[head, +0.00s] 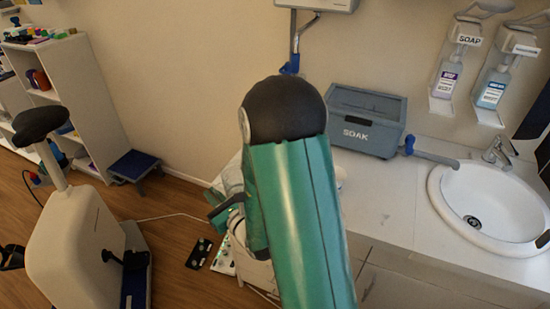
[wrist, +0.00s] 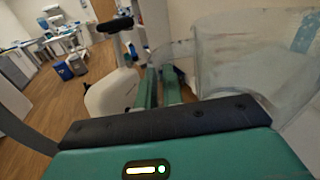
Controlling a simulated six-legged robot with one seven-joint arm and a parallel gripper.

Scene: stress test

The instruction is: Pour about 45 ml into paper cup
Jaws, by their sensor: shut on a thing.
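In the wrist view my gripper (wrist: 158,80) has its two green fingers close together on what looks like the handle of a clear jug (wrist: 238,62). The jug fills the right side of that view, with a bluish marking near its right edge. I cannot tell its liquid level. In the head view my green arm hides most of the gripper and jug; a pale translucent part, probably the jug, shows just left of the arm. I cannot make out a paper cup for sure; a small white thing (head: 340,175) peeks out right of my arm on the counter.
A grey SOAK bin (head: 366,128) stands at the back of the white counter (head: 385,205). A sink (head: 490,205) with a tap lies right, below two soap dispensers (head: 447,78). An exercise bike (head: 75,240) and a blue step stool (head: 135,166) stand on the floor left.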

